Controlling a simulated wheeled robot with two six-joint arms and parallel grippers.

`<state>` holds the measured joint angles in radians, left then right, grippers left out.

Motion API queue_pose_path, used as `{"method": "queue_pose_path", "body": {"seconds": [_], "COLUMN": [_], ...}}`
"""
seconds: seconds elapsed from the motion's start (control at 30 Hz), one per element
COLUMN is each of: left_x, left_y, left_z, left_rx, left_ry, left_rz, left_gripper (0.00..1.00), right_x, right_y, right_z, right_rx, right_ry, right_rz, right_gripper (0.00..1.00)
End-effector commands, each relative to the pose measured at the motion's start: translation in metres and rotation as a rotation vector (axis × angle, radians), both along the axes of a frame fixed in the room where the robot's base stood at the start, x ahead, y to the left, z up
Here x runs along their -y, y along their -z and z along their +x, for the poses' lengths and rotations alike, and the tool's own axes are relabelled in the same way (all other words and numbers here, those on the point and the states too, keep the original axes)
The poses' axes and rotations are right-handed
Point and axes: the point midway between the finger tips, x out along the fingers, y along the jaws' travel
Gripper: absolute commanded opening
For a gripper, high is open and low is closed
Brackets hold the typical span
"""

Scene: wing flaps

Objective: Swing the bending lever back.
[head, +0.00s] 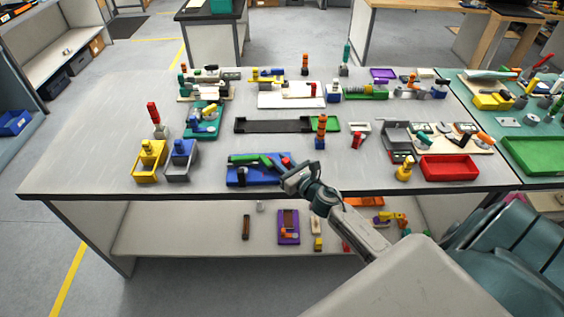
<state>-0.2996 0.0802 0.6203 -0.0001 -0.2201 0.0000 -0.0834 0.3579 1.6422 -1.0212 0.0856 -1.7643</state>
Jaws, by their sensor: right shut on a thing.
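A blue bending fixture (240,180) lies near the front edge of the white table, in the middle of the head view. A green bar (245,159) runs across its top, and a small red part (286,161) shows at its right end. My right gripper (288,172) reaches in from the lower right to the right end of the fixture. It is shut on a part there that looks like the bending lever, but its jaws hide most of the grip. My left gripper is not in view.
A stacked orange post (321,131) stands just behind my right gripper. A black tray (270,125) lies behind the fixture. Yellow (146,166) and grey bins stand to the left, a red tray (450,168) to the right. The table's front left is bare.

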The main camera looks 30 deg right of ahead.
Motion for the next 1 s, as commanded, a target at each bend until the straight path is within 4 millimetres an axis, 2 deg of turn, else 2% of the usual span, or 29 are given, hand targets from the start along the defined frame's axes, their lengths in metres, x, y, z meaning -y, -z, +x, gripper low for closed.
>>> {"method": "queue_pose_path", "body": {"seconds": [0.37, 0.47, 0.8, 1.0], "left_x": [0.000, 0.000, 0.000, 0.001], "left_y": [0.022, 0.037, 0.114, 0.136], "left_z": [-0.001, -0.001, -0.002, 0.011], "left_rx": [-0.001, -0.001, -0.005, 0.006], "left_ry": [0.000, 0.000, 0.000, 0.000], "left_rz": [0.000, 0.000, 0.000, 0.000], "left_gripper": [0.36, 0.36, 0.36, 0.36], "right_x": [0.012, 0.017, 0.033, 0.037], "right_y": [0.004, 0.007, 0.009, 0.005], "right_z": [0.006, 0.010, 0.028, 0.038], "right_rx": [0.002, 0.001, 0.004, 0.002], "right_ry": [-0.152, -0.231, -0.551, -0.544], "right_rz": [-0.006, -0.007, -0.006, -0.003], "right_gripper": [0.00, 0.00, 0.00, 0.00]}}
